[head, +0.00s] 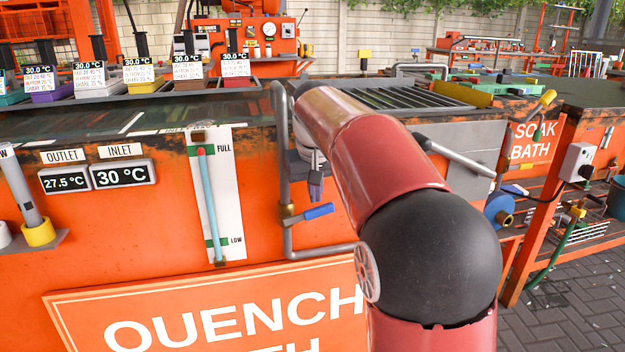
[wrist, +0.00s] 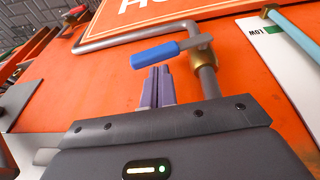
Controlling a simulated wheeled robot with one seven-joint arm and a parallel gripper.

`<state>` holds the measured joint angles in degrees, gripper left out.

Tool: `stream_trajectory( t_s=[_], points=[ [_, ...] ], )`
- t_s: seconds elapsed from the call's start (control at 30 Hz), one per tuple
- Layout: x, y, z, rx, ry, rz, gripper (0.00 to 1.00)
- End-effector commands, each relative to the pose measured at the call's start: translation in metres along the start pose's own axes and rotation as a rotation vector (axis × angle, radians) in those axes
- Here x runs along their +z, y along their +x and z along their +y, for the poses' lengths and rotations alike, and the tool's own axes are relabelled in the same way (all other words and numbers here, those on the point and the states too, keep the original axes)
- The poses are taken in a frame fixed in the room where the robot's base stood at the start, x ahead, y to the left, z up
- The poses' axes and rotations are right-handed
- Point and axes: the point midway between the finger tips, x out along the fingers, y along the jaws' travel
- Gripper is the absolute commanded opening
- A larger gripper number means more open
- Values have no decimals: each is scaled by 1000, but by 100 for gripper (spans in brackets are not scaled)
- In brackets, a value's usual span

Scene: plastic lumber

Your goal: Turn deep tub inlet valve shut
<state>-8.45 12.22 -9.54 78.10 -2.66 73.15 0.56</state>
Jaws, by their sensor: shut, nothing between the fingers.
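A blue lever handle (head: 318,211) sits on a brass valve (head: 287,211) on the grey pipe at the front of the orange quench bath. The lever sticks out to the right, roughly crosswise to the vertical pipe. In the wrist view the blue lever (wrist: 155,54) and the brass valve body (wrist: 203,58) show clearly. My gripper (head: 316,197) is shut and empty, pointing down just above the lever. In the wrist view its fingertips (wrist: 160,70) are close to the lever's side; I cannot tell whether they touch. No label names this valve as the deep tub inlet.
The grey pipe (head: 280,140) rises left of my gripper and bends right below the valve. A level gauge (head: 212,195) and INLET display (head: 122,174) are on the orange wall. A yellow-handled lever (head: 545,99) is at right. Small labelled tubs line the back left.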

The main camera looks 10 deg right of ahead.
Motion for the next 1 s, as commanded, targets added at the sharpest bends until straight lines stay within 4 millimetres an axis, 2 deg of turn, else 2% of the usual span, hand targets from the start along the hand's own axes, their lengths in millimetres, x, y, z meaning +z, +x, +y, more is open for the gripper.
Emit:
stream_trajectory(
  t_s=[0.1, 0.47, 0.67, 1.0],
  points=[
    [3, 7, 1, 0, 1, -1, 0],
    [3, 8, 2, 0, 0, 0, 0],
    [5, 17, 10, 1, 0, 0, 0],
    [4, 12, 9, 1, 0, 0, 0]
  ],
)
